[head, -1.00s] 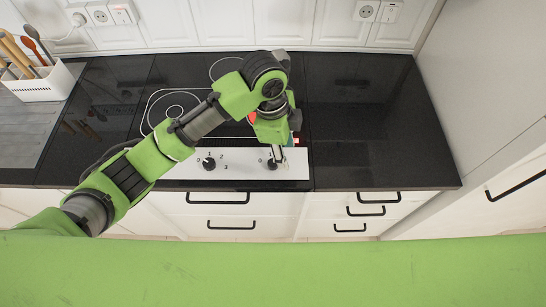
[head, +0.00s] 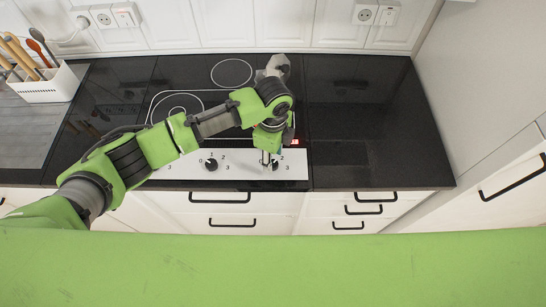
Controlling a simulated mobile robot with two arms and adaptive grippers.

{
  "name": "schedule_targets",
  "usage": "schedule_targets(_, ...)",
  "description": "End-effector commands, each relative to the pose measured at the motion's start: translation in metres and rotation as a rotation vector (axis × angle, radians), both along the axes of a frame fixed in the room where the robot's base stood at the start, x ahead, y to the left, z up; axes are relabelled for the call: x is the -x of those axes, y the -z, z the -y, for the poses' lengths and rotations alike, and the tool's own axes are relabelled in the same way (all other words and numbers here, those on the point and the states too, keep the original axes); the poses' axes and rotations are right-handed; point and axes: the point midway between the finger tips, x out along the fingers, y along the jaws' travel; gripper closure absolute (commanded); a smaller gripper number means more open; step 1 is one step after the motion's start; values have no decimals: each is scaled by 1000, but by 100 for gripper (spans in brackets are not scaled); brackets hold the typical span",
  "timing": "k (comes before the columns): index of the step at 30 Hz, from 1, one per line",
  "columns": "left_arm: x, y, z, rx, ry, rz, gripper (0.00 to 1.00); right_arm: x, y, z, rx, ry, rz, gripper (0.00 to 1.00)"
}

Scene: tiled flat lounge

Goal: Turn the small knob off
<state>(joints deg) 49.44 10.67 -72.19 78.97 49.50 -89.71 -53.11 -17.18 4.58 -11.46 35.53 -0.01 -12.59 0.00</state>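A white control panel (head: 240,171) on the front of the black cooktop carries two black knobs with printed numbers. The left knob (head: 211,165) is in plain view. The right knob (head: 275,165) is partly hidden behind my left gripper. My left gripper (head: 267,160) points down at the right knob, with its fingertips at or just beside it. I cannot tell whether they touch it or how far apart they are. A small red light (head: 295,142) shows beside the gripper. My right gripper is out of view.
The black worktop (head: 365,130) right of the cooktop is clear. A white utensil holder (head: 47,87) stands at the far left. Drawers with black handles (head: 232,223) are below the panel. A white wall and cabinet stand at the right.

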Motion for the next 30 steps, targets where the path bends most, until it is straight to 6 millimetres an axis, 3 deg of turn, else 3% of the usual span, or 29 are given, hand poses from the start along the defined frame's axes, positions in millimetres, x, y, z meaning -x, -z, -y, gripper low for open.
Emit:
schedule_targets(6, 0, 23, 1, 1, 0, 0, 62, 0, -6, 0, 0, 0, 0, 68)
schedule_targets(16, 0, 28, 1, 0, 0, 1, 62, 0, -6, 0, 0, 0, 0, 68)
schedule_targets(17, 0, 28, 1, 0, 0, 1, 64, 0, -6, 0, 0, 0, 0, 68)
schedule_targets(21, 0, 27, 1, 0, 0, 1, 100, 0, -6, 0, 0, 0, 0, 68)
schedule_targets(30, 0, 27, 1, 1, -15, 0, 100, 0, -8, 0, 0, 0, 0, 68)
